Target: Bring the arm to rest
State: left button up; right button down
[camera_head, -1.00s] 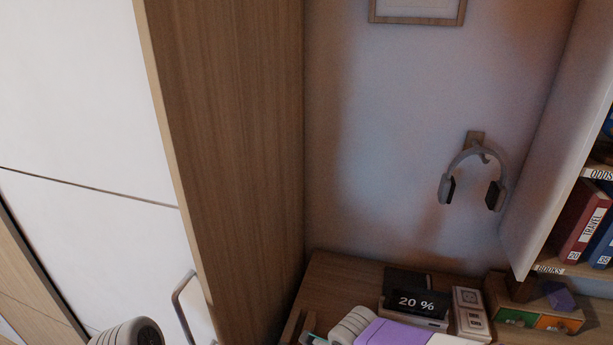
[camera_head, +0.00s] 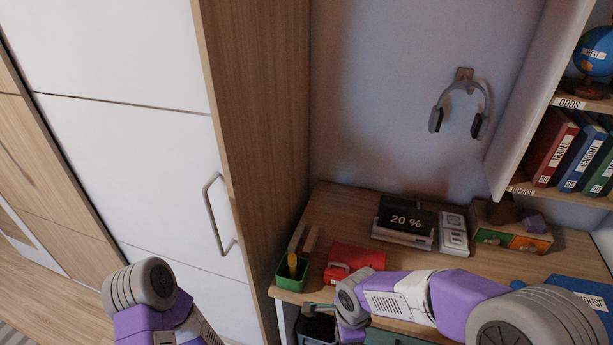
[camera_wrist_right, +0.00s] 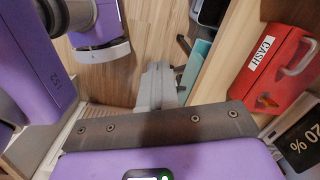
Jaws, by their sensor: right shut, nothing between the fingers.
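My right arm, purple and grey, reaches in from the right in the head view, across the front of the desk. My left arm shows at the lower left of the head view as a grey joint and purple links. Its gripper is outside the frame.
Headphones (camera_head: 462,105) hang on the wall. A white wardrobe door (camera_head: 150,150) stands left; open floor lies beside it.

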jog(key=s+f+n+y, duration=0.1)
jog(key=s+f+n, duration=0.1)
jog(key=f+n, duration=0.2)
jog(key=s+d+f+n+y, duration=0.1)
jog(key=s+f+n, duration=0.2)
jog(key=f, duration=0.8)
jog(key=s+f+n+y, duration=0.1)
jog(key=s+f+n, duration=0.2)
jog(key=f+n, duration=0.4)
jog(key=shift+d+f, duration=0.15)
jog(key=shift+d, duration=0.05)
dwell(0.5)
